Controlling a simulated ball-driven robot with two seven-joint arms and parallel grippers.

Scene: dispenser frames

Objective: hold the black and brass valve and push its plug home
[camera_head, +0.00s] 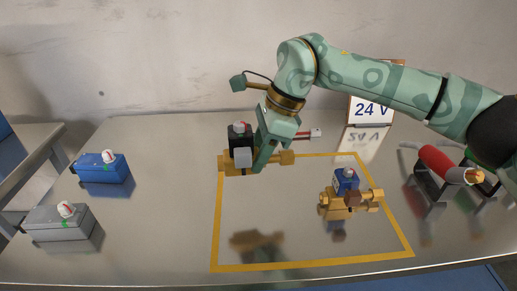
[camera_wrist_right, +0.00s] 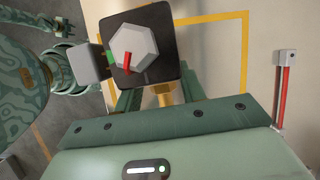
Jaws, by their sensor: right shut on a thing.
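The black and brass valve (camera_head: 240,139) is held above the table, its black block on top of a brass body (camera_head: 227,163). A grey plug (camera_head: 243,157) sits on the block's side. In the right wrist view the grey plug (camera_wrist_right: 91,63) is beside the black block (camera_wrist_right: 155,28), with a bit of green showing between them. A grey hexagonal knob (camera_wrist_right: 133,46) with a red pointer is on the block. My right gripper (camera_head: 265,155) is shut on the black and brass valve; its fingertips are partly hidden. My left gripper is not in view.
A blue and brass valve (camera_head: 347,184) stands inside the yellow outline (camera_head: 216,215). A blue box (camera_head: 98,167) and a grey box (camera_head: 60,223) lie at left. A 24 V sign (camera_head: 371,110), a red-handled tool (camera_head: 437,163) and a red rod (camera_wrist_right: 282,95) stand around.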

